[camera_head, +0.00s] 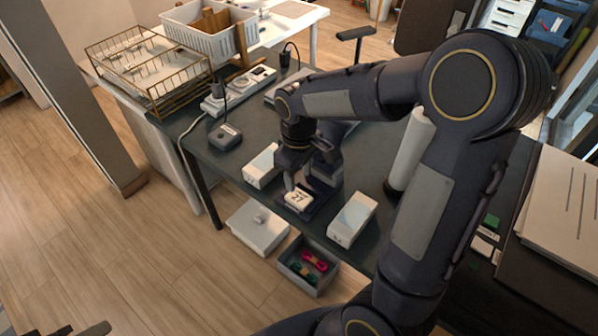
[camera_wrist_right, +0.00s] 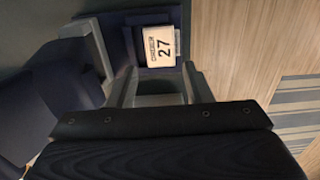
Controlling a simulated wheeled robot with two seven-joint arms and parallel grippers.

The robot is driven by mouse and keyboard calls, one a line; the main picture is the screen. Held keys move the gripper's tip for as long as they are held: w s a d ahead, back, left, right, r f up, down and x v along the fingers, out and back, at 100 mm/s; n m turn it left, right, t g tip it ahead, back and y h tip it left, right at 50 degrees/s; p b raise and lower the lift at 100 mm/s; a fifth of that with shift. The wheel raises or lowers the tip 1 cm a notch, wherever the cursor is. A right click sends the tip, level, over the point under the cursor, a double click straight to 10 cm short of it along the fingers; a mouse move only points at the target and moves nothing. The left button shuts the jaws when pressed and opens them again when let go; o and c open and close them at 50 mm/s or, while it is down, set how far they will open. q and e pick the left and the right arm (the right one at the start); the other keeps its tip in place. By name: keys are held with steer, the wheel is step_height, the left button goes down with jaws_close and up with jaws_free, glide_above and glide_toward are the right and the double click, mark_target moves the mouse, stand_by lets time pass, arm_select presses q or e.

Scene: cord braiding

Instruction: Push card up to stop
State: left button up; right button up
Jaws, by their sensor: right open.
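The white card (camera_head: 298,199) with "27" on it lies flat in a dark blue holder (camera_head: 318,203) near the front edge of the dark table. In the right wrist view, the card (camera_wrist_right: 159,46) sits inside the blue holder (camera_wrist_right: 152,18), beyond the fingers. My right gripper (camera_head: 296,180) is open above the back edge of the card, and its fingers (camera_wrist_right: 158,88) hold nothing. I cannot tell whether a fingertip touches the card. The stop cannot be made out clearly. A small dark and grey part at the bottom left corner of the head view may be my left gripper, mostly cut off.
White boxes stand left (camera_head: 262,166) and right (camera_head: 352,219) of the holder. A white cylinder (camera_head: 411,150) stands farther right. Below the table's front edge are a white lidded box (camera_head: 258,228) and a grey bin (camera_head: 296,272) with coloured cords. A wire rack (camera_head: 150,70) is at back left.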

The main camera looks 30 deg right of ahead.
mark_target(299, 197)
arm_select(q)
steer(key=shift+f+b, duration=0.3)
steer(key=shift+f, duration=0.05)
arm_select(e)
step_height(299, 197, down, 8)
steer(key=shift+r, duration=0.15)
